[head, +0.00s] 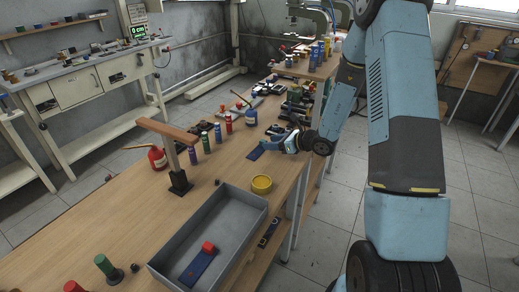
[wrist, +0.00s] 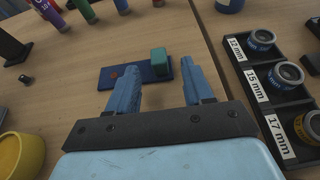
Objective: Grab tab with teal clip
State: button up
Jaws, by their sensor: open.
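A flat blue tab (wrist: 117,77) lies on the wooden table in the wrist view, with a teal block-shaped clip (wrist: 159,61) at its right end and a small orange-red spot near its left end. My gripper (wrist: 160,72) is open and empty, its blue fingers pointing at the tab. The clip appears between the two fingertips, while the left finger overlaps the tab's near edge in the picture. I cannot tell the height left above the tab. In the head view the tab (head: 256,153) lies just left of my gripper (head: 270,147).
A grey tray (head: 258,220) holds another blue tab (head: 198,267) with a red clip. A yellow cup (head: 262,184) stands near the tray. A black rack (wrist: 262,88) with labelled sockets is right of the gripper. Coloured cylinders and a T-shaped stand (head: 176,160) stand further left.

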jog(key=shift+x, duration=1)
jog(key=shift+c, duration=0.3)
grip_shut()
